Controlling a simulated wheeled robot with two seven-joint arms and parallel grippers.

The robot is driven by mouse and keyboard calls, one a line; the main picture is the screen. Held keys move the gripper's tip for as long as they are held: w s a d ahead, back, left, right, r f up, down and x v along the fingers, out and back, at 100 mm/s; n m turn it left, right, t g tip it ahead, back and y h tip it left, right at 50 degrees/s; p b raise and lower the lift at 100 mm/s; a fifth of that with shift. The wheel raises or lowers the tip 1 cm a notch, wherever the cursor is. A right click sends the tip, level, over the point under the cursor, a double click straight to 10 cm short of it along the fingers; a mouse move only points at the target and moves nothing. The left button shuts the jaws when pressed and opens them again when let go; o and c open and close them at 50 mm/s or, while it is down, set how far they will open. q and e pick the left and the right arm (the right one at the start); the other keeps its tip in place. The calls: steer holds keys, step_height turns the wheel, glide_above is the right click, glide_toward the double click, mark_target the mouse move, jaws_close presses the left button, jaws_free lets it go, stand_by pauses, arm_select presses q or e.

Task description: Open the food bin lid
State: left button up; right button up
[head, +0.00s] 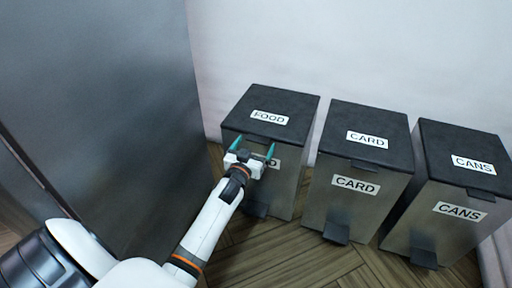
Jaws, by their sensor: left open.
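The food bin (287,187) is a metal bin at the left of a row of bins. Its dark lid (297,108) is shut and carries a white FOOD label. My left gripper (253,147) is in front of the bin, near the lid's front edge. Its two green fingertips are apart, with nothing seen between them. It partly hides the front FOOD label. I cannot tell whether the fingertips touch the lid. A dark pedal (256,209) sits at the bin's foot. My right gripper is not in view.
A card bin (340,208) and a cans bin (440,228) stand to the right, both with lids shut. A tall grey metal surface (100,100) stands at the left. A white wall (350,45) is behind the bins. Wooden floor (285,262) shows in front.

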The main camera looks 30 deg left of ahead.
arm_select(q)
steer(key=shift+x, duration=0.95)
steer(key=shift+c, duration=0.2)
steer(key=shift+r, duration=0.1)
steer(key=c, duration=1.3)
